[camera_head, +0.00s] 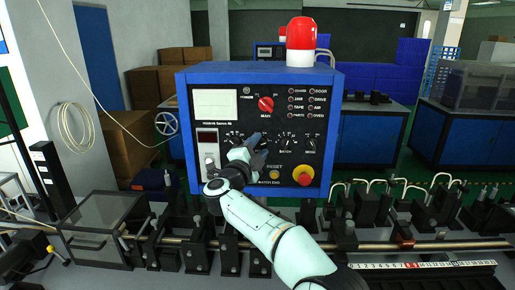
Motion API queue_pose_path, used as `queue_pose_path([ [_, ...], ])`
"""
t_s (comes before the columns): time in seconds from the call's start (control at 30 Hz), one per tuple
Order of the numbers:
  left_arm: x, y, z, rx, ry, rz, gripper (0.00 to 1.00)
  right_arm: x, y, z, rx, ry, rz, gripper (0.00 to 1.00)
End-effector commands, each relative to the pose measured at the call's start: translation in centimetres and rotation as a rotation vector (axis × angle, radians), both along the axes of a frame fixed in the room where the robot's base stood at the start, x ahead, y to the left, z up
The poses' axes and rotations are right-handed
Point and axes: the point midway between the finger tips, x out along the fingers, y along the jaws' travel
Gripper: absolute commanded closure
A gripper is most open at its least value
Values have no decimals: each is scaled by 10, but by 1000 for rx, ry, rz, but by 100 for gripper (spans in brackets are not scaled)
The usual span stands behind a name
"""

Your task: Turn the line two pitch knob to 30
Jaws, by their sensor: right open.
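The blue control box (256,76) with a black front panel stands at the centre. A row of small dark knobs crosses the middle of the panel. The batch knob (287,142) and mode knob (310,143) show to the right. My left gripper is out of view.
A red main switch (265,104) is above the knob row, and a red emergency button (303,175) is below right. A yellow reset button (274,175) is just below the gripper. Black machine fixtures and a metal rod (378,246) run along the front.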

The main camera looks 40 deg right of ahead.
Motion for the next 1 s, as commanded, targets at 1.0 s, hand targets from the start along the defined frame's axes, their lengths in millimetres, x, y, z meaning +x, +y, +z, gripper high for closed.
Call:
queue_pose_path([
  [1.0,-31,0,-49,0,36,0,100,-63,115,-19,0,0,0,55],
])
